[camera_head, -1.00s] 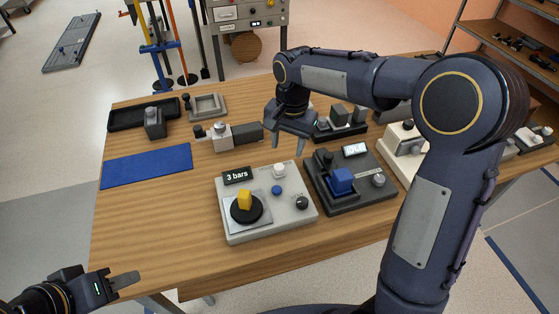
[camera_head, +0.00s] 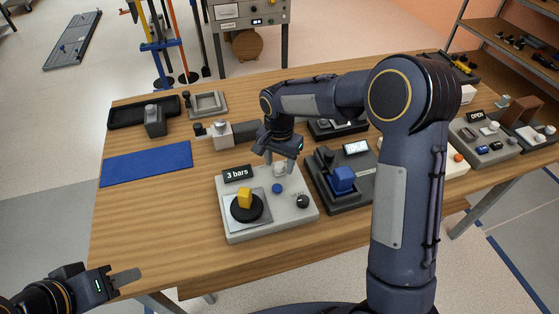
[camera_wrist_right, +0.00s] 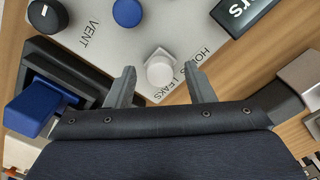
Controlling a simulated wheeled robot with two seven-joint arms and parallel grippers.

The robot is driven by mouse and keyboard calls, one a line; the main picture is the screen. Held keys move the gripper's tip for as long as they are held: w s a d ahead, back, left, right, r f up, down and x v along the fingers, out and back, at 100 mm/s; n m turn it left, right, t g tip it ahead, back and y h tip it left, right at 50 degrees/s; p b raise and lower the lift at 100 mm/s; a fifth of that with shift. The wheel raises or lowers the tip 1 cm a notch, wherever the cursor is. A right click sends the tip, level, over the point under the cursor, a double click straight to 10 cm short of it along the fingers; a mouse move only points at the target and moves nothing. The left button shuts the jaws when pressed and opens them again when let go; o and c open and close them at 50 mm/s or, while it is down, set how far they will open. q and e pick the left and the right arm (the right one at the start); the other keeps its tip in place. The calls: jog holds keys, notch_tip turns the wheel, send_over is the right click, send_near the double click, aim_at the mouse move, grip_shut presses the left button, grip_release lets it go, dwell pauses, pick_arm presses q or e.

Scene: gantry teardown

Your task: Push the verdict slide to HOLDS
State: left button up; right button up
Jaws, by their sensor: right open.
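The verdict slide's white knob (camera_wrist_right: 160,70) stands on the light grey test box (camera_wrist_right: 150,35), beside printed lettering that reads partly as HOLDS and LEAKS. I cannot tell which end the knob is at. In the head view the knob (camera_head: 280,169) is at the back of the box (camera_head: 263,228), just under my right gripper (camera_head: 280,163). My right gripper (camera_wrist_right: 161,87) is open, its fingers on either side of the knob in the wrist view, with nothing held. Contact is not clear. My left gripper (camera_head: 125,278) is low at the left, off the table; its jaw opening cannot be seen.
The box carries a "3 bars" display (camera_head: 237,173), a yellow block (camera_head: 244,197) on a black disc, a blue button (camera_head: 277,188) and a black VENT knob (camera_head: 302,201). A dark unit with a blue block (camera_head: 342,180) stands close right.

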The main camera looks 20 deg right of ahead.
aim_at(269, 175)
grip_shut()
jog(key=shift+a, duration=1.5)
jog(key=shift+c, duration=2.4)
grip_release()
jog(key=shift+s, duration=0.1)
jog(key=o, duration=0.5)
jog(key=shift+a, duration=0.1)
notch_tip(269, 175, up, 8)
jog(key=shift+f, duration=0.1)
